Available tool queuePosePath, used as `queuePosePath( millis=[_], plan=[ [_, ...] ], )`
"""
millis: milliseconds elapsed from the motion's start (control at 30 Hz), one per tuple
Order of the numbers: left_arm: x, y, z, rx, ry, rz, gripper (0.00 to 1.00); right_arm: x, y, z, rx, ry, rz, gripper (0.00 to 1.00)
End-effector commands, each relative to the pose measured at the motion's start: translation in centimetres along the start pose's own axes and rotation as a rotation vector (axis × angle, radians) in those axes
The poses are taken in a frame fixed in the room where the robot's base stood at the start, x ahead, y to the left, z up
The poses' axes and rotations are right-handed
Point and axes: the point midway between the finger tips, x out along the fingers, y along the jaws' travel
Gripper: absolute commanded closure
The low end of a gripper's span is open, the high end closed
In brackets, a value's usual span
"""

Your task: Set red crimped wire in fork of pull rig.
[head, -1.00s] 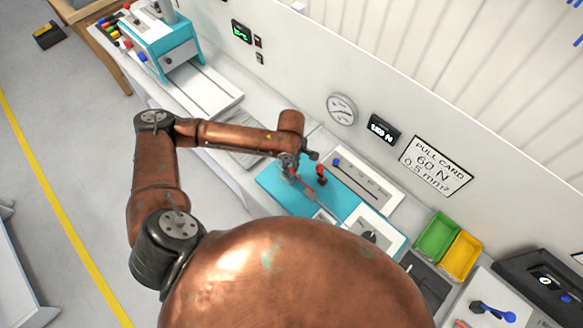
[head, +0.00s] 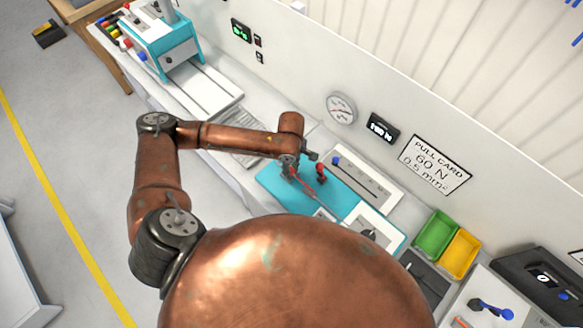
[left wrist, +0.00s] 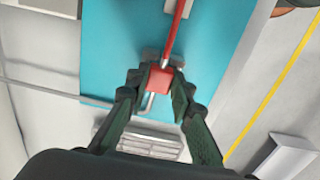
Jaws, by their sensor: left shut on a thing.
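My left gripper (head: 289,167) reaches over the teal base of the pull rig (head: 275,190) in the head view. In the left wrist view its fingers (left wrist: 158,80) are shut on a red block-like part of the red crimped wire (left wrist: 174,32). The red wire runs away from the fingers over the teal plate (left wrist: 115,45), and a short metal end shows on the near side. A grey block (left wrist: 152,28) lies by the wire's far part. The fork itself is not clear to me. My right gripper is not in view.
A red-topped lever (head: 321,172) stands on the rig close to the gripper. A green bin (head: 437,236) and a yellow bin (head: 461,254) are to the right. A dial gauge (head: 341,108) and pull card (head: 435,165) are on the wall behind.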

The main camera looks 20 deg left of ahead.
Motion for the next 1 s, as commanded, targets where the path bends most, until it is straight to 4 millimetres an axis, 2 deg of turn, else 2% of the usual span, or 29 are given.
queuePosePath(
  millis=[700,733,1000],
  plan=[
    [2.1,0.0,0.0,0.0,0.0,0.0,1.0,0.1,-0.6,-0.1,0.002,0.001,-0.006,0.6],
    [2.1,0.0,0.0,0.0,0.0,0.0,0.78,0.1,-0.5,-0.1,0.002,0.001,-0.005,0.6],
    [2.1,-0.1,0.0,0.0,0.0,-0.002,0.59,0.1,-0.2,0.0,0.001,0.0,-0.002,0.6]
  ],
)
